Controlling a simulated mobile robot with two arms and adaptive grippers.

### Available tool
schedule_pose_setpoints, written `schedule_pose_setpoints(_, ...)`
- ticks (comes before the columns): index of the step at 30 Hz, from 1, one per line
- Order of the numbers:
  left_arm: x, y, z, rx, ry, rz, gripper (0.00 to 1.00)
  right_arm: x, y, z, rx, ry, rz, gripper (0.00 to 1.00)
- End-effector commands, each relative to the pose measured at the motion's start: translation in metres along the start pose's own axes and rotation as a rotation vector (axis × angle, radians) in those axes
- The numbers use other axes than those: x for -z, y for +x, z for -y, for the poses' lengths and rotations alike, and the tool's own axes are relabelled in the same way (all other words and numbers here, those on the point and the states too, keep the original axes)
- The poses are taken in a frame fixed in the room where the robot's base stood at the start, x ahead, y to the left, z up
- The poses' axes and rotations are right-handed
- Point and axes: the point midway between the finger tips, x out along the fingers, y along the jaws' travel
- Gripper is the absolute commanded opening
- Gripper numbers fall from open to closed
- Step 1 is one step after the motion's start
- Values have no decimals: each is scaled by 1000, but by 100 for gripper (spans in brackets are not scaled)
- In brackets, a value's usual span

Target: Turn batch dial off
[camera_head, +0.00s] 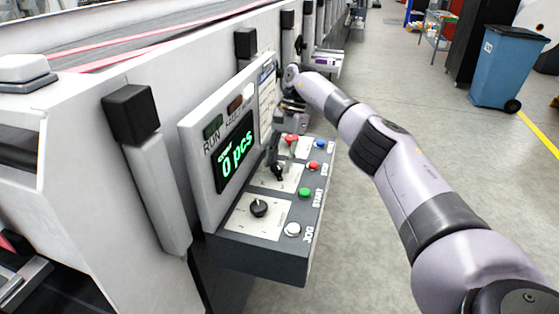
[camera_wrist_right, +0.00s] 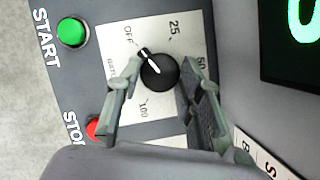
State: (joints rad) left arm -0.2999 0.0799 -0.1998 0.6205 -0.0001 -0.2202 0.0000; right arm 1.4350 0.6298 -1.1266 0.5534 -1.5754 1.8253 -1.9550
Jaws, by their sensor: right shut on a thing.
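The batch dial (camera_wrist_right: 160,73) is a black round knob on a white plate marked OFF, 25, 50 and 100. Its white pointer line is directed to the upper left, towards the OFF mark. In the head view the batch dial (camera_head: 279,173) is partly hidden by my gripper. My right gripper (camera_wrist_right: 161,64) has one finger on each side of the knob and is shut on it. In the head view my right gripper (camera_head: 274,155) reaches down to the panel from the far side. My left gripper is in neither view.
A second black dial (camera_head: 259,207) lies nearer on the sloped panel. A green START button (camera_head: 305,193), a white button (camera_head: 292,230) and a red button (camera_head: 313,166) line the panel's right edge. A display (camera_head: 236,153) reading 0 pcs stands behind. Open floor lies to the right.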

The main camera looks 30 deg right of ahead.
Motion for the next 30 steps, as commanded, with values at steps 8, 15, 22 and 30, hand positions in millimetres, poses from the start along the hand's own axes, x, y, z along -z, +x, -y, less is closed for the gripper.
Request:
schedule_pose_setpoints(8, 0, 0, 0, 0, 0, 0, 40, 0, -2, 1, 7, -1, -2, 38)
schedule_pose_setpoints(15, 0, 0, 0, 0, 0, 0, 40, 0, -1, 1, 4, 0, -1, 54)
schedule_pose_setpoints(22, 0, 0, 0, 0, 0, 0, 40, 0, 0, 0, 2, 0, 0, 54)
schedule_pose_setpoints(30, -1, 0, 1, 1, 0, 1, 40, -9, -22, 1, 6, -1, -1, 54)
